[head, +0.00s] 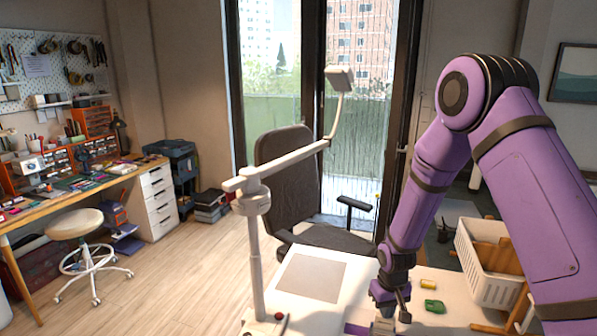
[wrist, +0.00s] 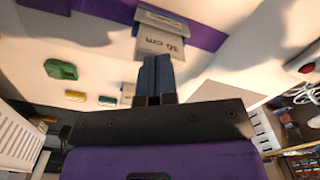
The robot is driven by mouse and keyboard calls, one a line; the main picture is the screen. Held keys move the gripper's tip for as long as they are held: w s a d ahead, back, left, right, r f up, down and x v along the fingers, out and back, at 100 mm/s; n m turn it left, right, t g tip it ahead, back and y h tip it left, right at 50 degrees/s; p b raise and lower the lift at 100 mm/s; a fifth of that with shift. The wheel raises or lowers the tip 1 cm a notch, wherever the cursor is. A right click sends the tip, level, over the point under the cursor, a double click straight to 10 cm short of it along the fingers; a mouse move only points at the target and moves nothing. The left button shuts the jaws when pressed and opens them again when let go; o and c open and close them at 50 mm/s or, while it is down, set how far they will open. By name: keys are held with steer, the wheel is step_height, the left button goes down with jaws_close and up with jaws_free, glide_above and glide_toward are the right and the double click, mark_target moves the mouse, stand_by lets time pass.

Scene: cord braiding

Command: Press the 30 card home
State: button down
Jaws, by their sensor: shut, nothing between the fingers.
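The 30 card (wrist: 161,44) shows in the wrist view as a pale card with "30 cm" printed on it, upside down in the picture. It sits just beyond my fingertips, in front of a grey-blue piece (wrist: 163,20) at the purple strip. My gripper (wrist: 155,60) is shut and empty, its dark fingers pointing at the card's near edge. The fingertips overlap that edge in the picture, and I cannot tell whether they touch it. In the head view my gripper (head: 384,322) is low over the table's front, and the card cannot be made out there.
On the pale table are a green piece (head: 434,306) and a yellow piece (head: 428,284). A white basket (head: 490,262) stands to the right. A lamp post (head: 256,255) rises at left, with a red knob (head: 279,316) near its base. A grey-squared board (head: 312,277) lies between.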

steer(key=shift+f, duration=0.5)
steer(key=shift+r, duration=0.15)
steer(key=shift+r, duration=3.85)
steer(key=shift+r, duration=0.2)
steer(key=s+d+r+t, duration=0.1)
steer(key=s+r, duration=0.2)
steer(key=r, duration=0.5)
steer(key=s+d+r+m+t, duration=0.15)
steer(key=s+r, duration=0.25)
steer(key=r, duration=0.4)
steer(key=s+d+r, duration=0.2)
steer(key=s+r, duration=0.1)
steer(key=r, duration=0.5)
steer(key=s+d+r+t, duration=0.1)
steer(key=s+r, duration=0.4)
steer(key=s, duration=0.4)
steer(key=s+d+r+t, duration=0.1)
steer(key=s+r, duration=0.4)
steer(key=s, duration=0.5)
steer(key=shift+s+d+r+m+t, duration=0.15)
steer(key=shift+s+d+m+t, duration=0.05)
steer(key=shift+m+t, duration=0.2)
